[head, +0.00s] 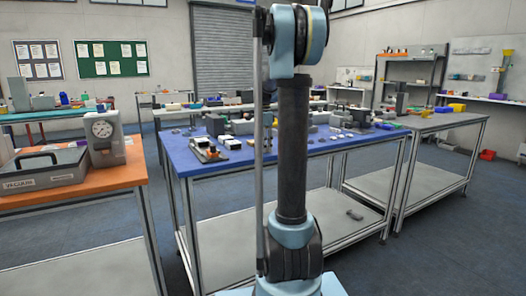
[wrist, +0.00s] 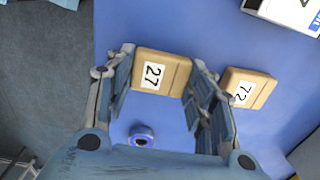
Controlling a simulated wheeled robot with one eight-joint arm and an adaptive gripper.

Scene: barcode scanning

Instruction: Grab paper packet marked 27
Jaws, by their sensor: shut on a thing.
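The tan paper packet marked 27 (wrist: 172,70) has a white label and lies between the two fingers of my gripper (wrist: 163,62) in the wrist view. My gripper is shut on it, with one finger against each side. The blue table surface shows around and beneath it; I cannot tell whether the packet touches the table. In the head view my arm stands in front of the blue table (head: 190,160), and I cannot make out the packet or my gripper there.
A similar tan packet marked 72 (wrist: 258,86) lies close to the right finger. A blue-rimmed round item (wrist: 141,136) shows between the finger bases. A white box (wrist: 284,12) is at the upper right. An orange table (head: 125,176) stands left of the blue one.

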